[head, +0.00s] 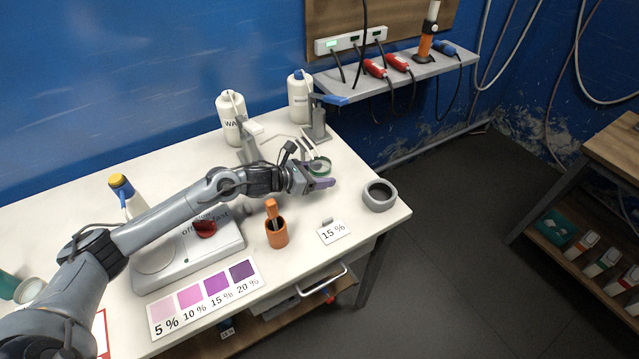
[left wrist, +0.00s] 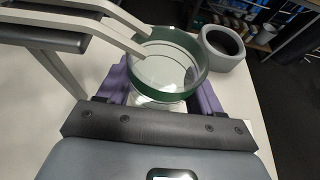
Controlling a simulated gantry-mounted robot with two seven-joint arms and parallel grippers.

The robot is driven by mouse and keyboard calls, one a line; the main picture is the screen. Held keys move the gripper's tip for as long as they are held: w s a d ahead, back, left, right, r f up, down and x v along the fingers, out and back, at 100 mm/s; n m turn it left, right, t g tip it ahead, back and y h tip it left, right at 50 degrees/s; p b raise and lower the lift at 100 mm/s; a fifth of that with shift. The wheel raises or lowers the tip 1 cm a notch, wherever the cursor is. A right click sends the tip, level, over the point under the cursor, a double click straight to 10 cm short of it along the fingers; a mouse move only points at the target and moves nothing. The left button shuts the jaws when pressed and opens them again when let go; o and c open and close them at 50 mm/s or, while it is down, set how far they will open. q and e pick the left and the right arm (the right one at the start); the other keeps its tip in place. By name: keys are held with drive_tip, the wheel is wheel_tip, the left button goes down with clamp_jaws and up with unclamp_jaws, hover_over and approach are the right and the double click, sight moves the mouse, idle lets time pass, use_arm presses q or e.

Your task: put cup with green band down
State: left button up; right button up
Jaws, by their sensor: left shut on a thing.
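The clear cup with a green band (head: 320,166) is at my left gripper (head: 318,181), near the right end of the white table. In the left wrist view the cup (left wrist: 168,62) sits between the two purple fingers of my left gripper (left wrist: 172,92), which is shut on it. Two light prongs of an electrode stand (head: 316,130) reach over the cup's rim in the left wrist view. I cannot tell whether the cup's base touches the table. My right gripper is not in view.
A grey ring-shaped holder (head: 380,195) stands right of the cup, near the table edge. A 15 % card (head: 333,232), an orange pot (head: 277,234) and a hotplate stirrer (head: 190,256) lie nearer. White bottles (head: 231,117) stand behind.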

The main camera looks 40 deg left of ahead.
use_arm(q)
wheel_tip(320, 180, down, 3)
drive_tip(key=shift+f, duration=0.25)
drive_tip(key=shift+f+b, duration=0.1)
drive_tip(key=shift+b, duration=0.25)
drive_tip(key=o, duration=1.2)
drive_tip(key=shift+f, duration=0.1)
